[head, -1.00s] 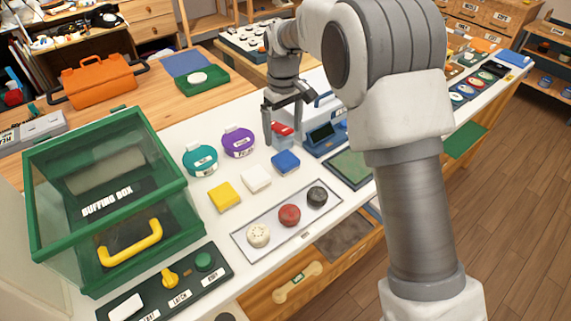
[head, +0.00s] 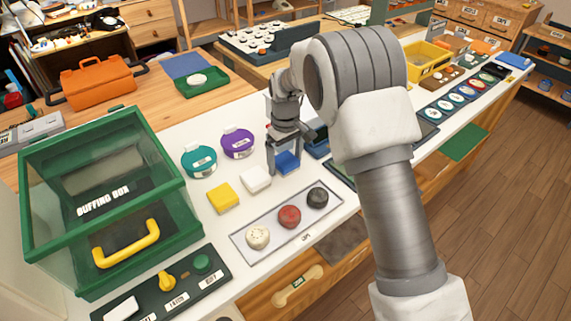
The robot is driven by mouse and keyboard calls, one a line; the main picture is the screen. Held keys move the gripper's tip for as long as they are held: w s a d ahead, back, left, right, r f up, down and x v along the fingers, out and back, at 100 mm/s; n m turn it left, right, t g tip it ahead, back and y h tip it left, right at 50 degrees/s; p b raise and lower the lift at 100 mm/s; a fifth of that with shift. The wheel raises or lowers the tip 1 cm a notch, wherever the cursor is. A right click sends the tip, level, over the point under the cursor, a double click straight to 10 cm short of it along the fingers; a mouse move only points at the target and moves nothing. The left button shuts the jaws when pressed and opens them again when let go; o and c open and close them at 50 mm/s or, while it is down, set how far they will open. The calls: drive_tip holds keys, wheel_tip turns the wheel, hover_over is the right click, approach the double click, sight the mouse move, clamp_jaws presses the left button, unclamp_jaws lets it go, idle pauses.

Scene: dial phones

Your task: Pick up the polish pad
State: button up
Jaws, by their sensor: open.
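Three small square pads lie in a slanting row on the white worktop: yellow (head: 223,198), white (head: 255,180) and blue (head: 288,163). None bears a readable label, so I cannot tell by name which is the polish pad. My gripper (head: 284,165) points down at the blue pad, open, with a finger showing on either side of it. I cannot tell whether the fingers touch the pad. The upper part of the blue pad is partly hidden by my gripper.
Teal (head: 199,161) and purple (head: 238,143) round containers stand behind the pads. A tray (head: 262,249) with white, red and black round pieces lies in front. The green buffing box (head: 172,205) with a yellow handle stands at left, a switch panel (head: 150,300) before it.

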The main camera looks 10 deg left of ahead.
sight(285, 159)
drive_tip(key=c, duration=1.3)
drive_tip(key=shift+r, duration=0.2)
wheel_tip(285, 159, up, 4)
drive_tip(key=shift+r+p, duration=0.1)
drive_tip(key=shift+p, duration=0.3)
drive_tip(key=s+d+r, duration=0.2)
drive_tip(key=d, duration=0.1)
drive_tip(key=s+d+r, duration=0.2)
drive_tip(key=s+d, duration=0.1)
drive_tip(key=s+d+r, duration=0.2)
drive_tip(key=d, duration=0.1)
drive_tip(key=shift+s+r, duration=0.25)
drive_tip(key=o, duration=0.7)
drive_tip(key=c, duration=0.5)
